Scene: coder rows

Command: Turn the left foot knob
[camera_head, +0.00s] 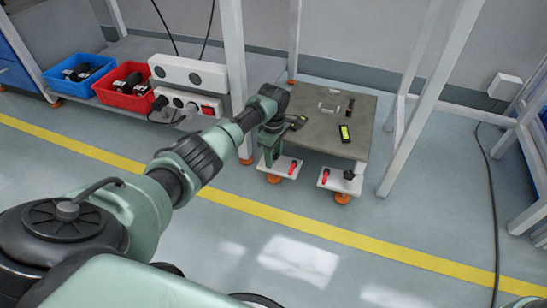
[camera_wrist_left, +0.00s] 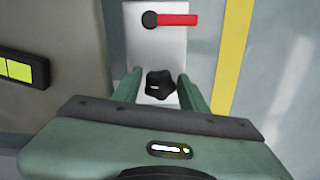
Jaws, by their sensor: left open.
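The left foot plate (camera_head: 284,168) is a white plate at the lower left corner of the grey table, with a red lever (camera_head: 293,168). In the left wrist view its black lobed knob (camera_wrist_left: 160,85) sits on the white plate (camera_wrist_left: 158,48), below the red lever (camera_wrist_left: 178,20). My left gripper (camera_head: 269,156) is open and points down over this plate. In the wrist view its fingers lie on either side of the knob, with gaps; I cannot tell how deep they reach. In the head view the gripper largely hides the knob. My right gripper is not in view.
The right foot plate (camera_head: 338,181) has its own red lever and black knob (camera_head: 349,174). A grey table top (camera_head: 335,115) with a green-screened device (camera_head: 345,134) is close by. White posts (camera_head: 237,80) flank it. Blue (camera_head: 80,75) and red bins (camera_head: 123,88) stand left.

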